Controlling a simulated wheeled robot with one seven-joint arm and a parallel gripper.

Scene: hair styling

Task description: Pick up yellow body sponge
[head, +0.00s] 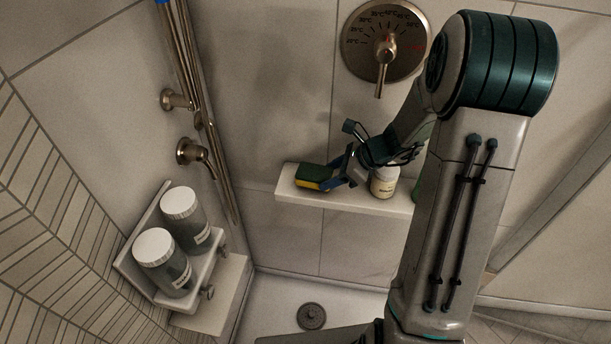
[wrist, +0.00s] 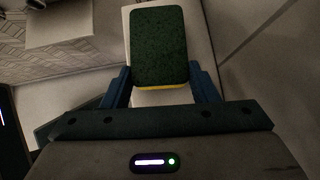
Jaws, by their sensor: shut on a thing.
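The yellow body sponge (head: 314,176) has a dark green top layer over its yellow body. In the head view it is at the left part of a white wall shelf (head: 290,190). In the wrist view the sponge (wrist: 160,47) lies between the two blue fingers, its green face toward the camera and a thin yellow edge showing. My gripper (head: 335,176) reaches it from the right and is shut on it; the gripper also shows in the wrist view (wrist: 160,90). I cannot tell whether the sponge still touches the shelf.
Two jars with white lids (head: 184,232) sit on a rack at the left. A shower valve (head: 385,45) is on the wall above.

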